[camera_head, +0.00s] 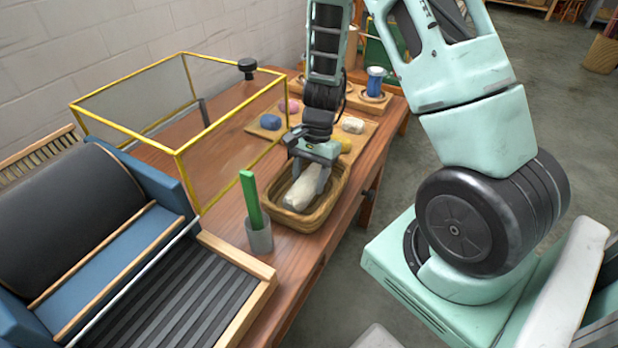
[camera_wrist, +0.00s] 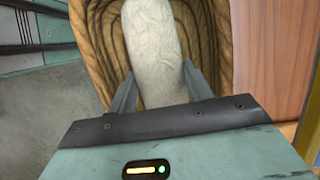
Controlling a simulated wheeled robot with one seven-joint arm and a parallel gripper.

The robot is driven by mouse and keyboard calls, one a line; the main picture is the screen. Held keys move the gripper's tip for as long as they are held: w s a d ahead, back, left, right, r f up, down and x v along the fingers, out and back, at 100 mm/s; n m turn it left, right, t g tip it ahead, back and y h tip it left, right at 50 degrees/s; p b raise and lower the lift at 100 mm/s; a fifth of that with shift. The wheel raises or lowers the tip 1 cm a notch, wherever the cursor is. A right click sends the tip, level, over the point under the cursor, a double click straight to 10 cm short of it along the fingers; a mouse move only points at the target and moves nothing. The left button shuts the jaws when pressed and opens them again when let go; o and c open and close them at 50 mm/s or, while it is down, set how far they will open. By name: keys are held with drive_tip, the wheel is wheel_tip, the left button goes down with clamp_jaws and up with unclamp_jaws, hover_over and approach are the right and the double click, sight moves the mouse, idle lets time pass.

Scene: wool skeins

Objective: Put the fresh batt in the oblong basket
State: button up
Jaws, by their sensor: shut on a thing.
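The batt (camera_head: 300,188) is a pale, cream-white roll. The oblong basket (camera_head: 309,221) is brown, woven and oval, and stands on the wooden table. My gripper (camera_head: 308,176) points down over the basket and is shut on the batt. The batt is inside the basket's rim in the head view; I cannot tell whether it touches the basket floor. In the wrist view the batt (camera_wrist: 150,50) lies between my fingers (camera_wrist: 160,92), with the basket wall (camera_wrist: 96,45) around it. Its near end is hidden by my gripper.
A green stick stands in a grey cup (camera_head: 259,237) just left of the basket. A yellow-edged clear guard (camera_head: 180,152) and a drum carder (camera_head: 75,220) are at the left. A board (camera_head: 268,133) with several coloured wool pieces lies behind the basket. A blue spool (camera_head: 375,82) stands farther back.

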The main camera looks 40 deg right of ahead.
drive_tip(key=shift+f, duration=0.1)
drive_tip(key=o, duration=1)
drive_tip(key=shift+c, duration=0.2)
drive_tip(key=p+v, duration=0.1)
drive_tip(key=v, duration=1.1)
